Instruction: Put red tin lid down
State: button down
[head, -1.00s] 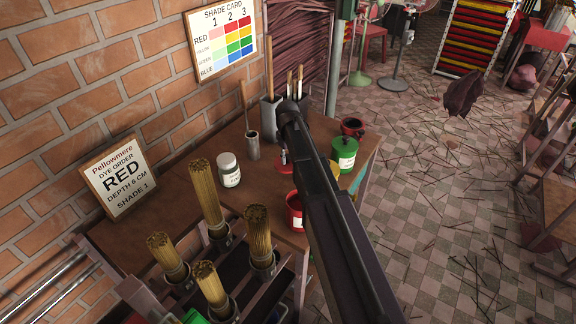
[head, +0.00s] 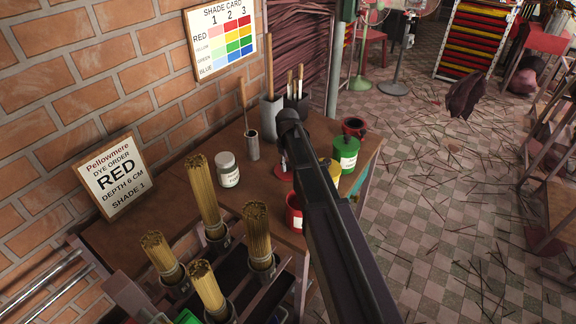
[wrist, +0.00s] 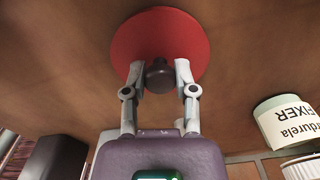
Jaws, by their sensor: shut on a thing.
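The red tin lid (wrist: 160,45) is a flat red disc with a dark knob (wrist: 159,76). My gripper (wrist: 159,78) is shut on that knob in the wrist view. In the head view the lid (head: 283,173) shows beside my dark arm, at or just above the brown table; I cannot tell if it touches. The gripper fingers (head: 284,161) are mostly hidden there by my arm. The red tin (head: 293,213) stands near the table's front edge, partly behind my arm.
A white jar (head: 228,169) stands left of the lid. A yellow tin (head: 332,174), green tin (head: 345,154) and dark red pot (head: 353,129) stand to the right. Bundles of sticks (head: 257,237) in holders are in front.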

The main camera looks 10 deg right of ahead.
aim_at(288, 164)
jog(key=shift+f, duration=0.15)
jog(key=shift+c, duration=2)
grip_release()
jog(key=shift+r, duration=0.2)
notch_tip(288, 164, up, 12)
jog(key=p, duration=1.2)
jog(key=shift+s, duration=0.1)
jog(key=s+m, duration=0.6)
jog(key=s, duration=1.6)
jog(key=shift+s+d, duration=0.2)
jog(key=shift+d, duration=0.15)
